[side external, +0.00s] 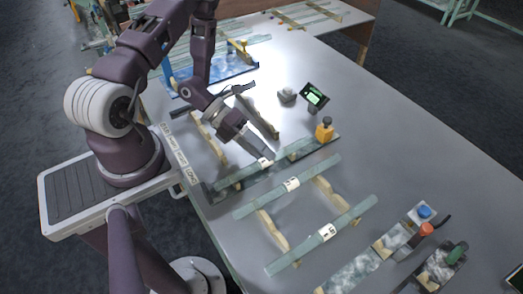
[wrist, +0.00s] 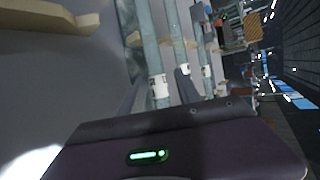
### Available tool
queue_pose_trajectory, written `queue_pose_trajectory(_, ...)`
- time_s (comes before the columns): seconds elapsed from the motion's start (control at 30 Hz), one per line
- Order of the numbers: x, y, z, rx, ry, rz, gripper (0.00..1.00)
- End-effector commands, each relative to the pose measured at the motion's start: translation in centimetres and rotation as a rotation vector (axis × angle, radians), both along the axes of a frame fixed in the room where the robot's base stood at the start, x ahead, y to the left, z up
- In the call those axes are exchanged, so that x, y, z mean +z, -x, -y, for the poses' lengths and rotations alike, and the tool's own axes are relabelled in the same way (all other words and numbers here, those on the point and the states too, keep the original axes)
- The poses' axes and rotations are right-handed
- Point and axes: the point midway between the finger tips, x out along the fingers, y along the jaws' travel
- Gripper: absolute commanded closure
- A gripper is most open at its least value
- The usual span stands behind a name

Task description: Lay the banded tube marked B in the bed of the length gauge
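A banded glass tube (side external: 235,179) lies along the dark length gauge (side external: 333,138), which has a yellow-orange block at its right end. My gripper (side external: 262,154) is low over this tube's white band. In the wrist view the fingers (wrist: 158,90) look apart, with a banded tube (wrist: 149,45) between them. Two more banded tubes, a middle one (side external: 318,171) and a front one (side external: 352,214), lie across wooden rails. Each has a white label band with a dark mark; I cannot read surely which is B. Whether the tube fully touches the gauge bed is hidden.
Wooden rails (side external: 272,229) support the front tubes; empty rails (side external: 259,117) stand behind the gauge. A small green-lit display (side external: 314,96) stands behind. Blocks with blue, red and green knobs (side external: 425,229) stand front right. The table's right side is clear.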

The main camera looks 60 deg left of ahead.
Motion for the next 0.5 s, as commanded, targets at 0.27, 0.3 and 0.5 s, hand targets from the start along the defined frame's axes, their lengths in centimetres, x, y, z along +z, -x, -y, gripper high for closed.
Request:
queue_pose_trajectory(0.27, 0.0, 0.0, 0.0, 0.000, 0.000, 0.000, 0.56)
queue_pose_trajectory(0.3, 0.1, 0.0, 0.0, 0.000, 0.000, 0.000, 0.56)
queue_pose_trajectory(0.5, 2.6, 0.9, -2.2, 0.006, -0.004, 0.003, 0.56)
